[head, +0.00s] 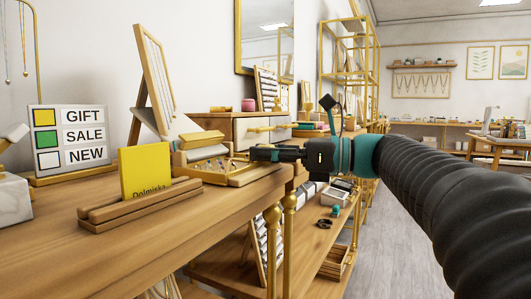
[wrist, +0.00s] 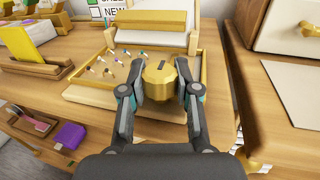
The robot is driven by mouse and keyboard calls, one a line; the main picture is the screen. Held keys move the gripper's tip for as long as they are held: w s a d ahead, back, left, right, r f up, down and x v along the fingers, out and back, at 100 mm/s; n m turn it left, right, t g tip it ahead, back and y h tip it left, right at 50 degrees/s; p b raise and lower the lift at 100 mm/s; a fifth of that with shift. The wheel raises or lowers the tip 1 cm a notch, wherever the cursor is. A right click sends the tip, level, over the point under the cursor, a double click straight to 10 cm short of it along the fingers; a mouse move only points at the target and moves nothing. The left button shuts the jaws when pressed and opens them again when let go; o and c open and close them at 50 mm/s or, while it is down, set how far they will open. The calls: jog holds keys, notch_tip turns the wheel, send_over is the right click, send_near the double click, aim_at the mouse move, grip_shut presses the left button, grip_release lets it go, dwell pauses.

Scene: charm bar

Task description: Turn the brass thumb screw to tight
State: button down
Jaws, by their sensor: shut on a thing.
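The brass thumb screw (wrist: 159,84) is a faceted gold knob with a dark mark on its top face. It sits at the front of a wooden tray-like stand (wrist: 93,92) on the counter. My gripper (wrist: 160,90) has its two fingers against the left and right sides of the knob. In the head view my gripper (head: 262,153) reaches in from the right to the stand's right end, and the knob is hard to make out there. Whether the screw is tight cannot be told.
Several small coloured pieces (wrist: 107,67) lie in the stand left of the knob. A yellow card (head: 145,172) in a wooden holder stands to the left. A sign (head: 68,140) reads GIFT, SALE, NEW. A wooden drawer unit (wrist: 289,28) stands to the right in the wrist view.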

jog(key=shift+s+m+t, duration=0.1)
jog(key=shift+m+t, duration=0.2)
jog(key=shift+t, duration=0.2)
jog(key=m+t+h, duration=0.2)
jog(key=t, duration=0.1)
jog(key=shift+a+m+t+p, duration=0.1)
jog(key=shift+m+t+p, duration=0.3)
jog(key=m+t+h, duration=0.4)
jog(key=h, duration=0.1)
jog(key=shift+p, duration=0.4)
jog(key=shift+m+t+h+p, duration=0.7)
jog(key=shift+m+t+h, duration=0.65)
jog(key=shift+h, duration=0.75)
jog(key=shift+m+t+h+p, duration=0.25)
jog(key=shift+m+h+p, duration=0.3)
jog(key=shift+m+h, duration=0.9)
jog(key=c, duration=0.8)
grip_release()
jog(key=shift+s, duration=0.1)
